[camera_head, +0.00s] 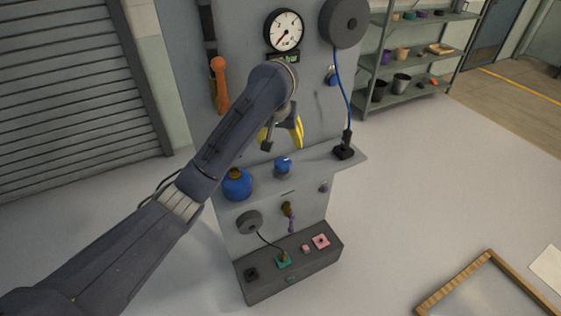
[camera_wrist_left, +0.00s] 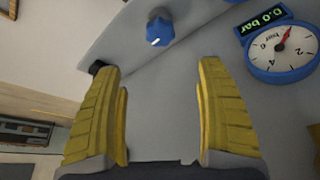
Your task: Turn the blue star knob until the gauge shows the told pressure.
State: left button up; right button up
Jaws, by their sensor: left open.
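The blue knob (camera_head: 283,163) has a white mark and sits on a grey base on the panel's ledge; it also shows in the left wrist view (camera_wrist_left: 160,30). The round white gauge (camera_head: 285,30) is high on the panel. In the left wrist view the gauge (camera_wrist_left: 284,52) has a blue rim and a red needle, and its display (camera_wrist_left: 264,18) reads 0.0 bar. My left gripper (camera_head: 282,134) is open and empty, with yellow fingers, above the knob and apart from it. In the wrist view its fingers (camera_wrist_left: 158,78) are widely spread.
A blue jar (camera_head: 238,186) stands left of the knob on the ledge. A black block (camera_head: 344,152) with a blue cable stands to the right. An orange handle (camera_head: 220,85) and a grey disc (camera_head: 343,22) are on the panel. A grey control box (camera_head: 262,282) is below.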

aim_at(283, 160)
pick_arm(q)
jog(key=shift+x, duration=7.95)
jog(key=shift+s+a+f, duration=0.15)
jog(key=shift+a, duration=0.05)
jog(key=shift+c, duration=0.5)
jog(key=c, duration=1.1)
